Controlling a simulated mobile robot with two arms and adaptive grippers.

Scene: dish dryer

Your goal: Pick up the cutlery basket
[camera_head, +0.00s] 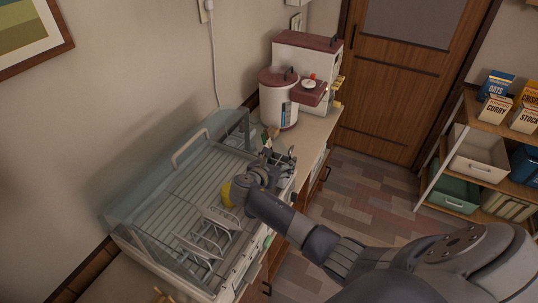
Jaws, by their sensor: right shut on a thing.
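The dish dryer (146,241) stands on the counter with its clear lid up and a wire rack inside. My right arm reaches in from the lower right to the dryer's right side. My right gripper (265,164) is there, shut on the cutlery basket. The basket is almost wholly hidden behind the gripper. Several cutlery tops (268,143) stick up just beyond the gripper. The fingertips are hard to make out. My left gripper is not in view.
A yellow rounded thing (227,194) is beside the gripper, over the rack. A white and red canister (277,104) and a white appliance (301,55) stand farther back on the counter. A shelf with boxes (494,108) stands at right. The floor between is clear.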

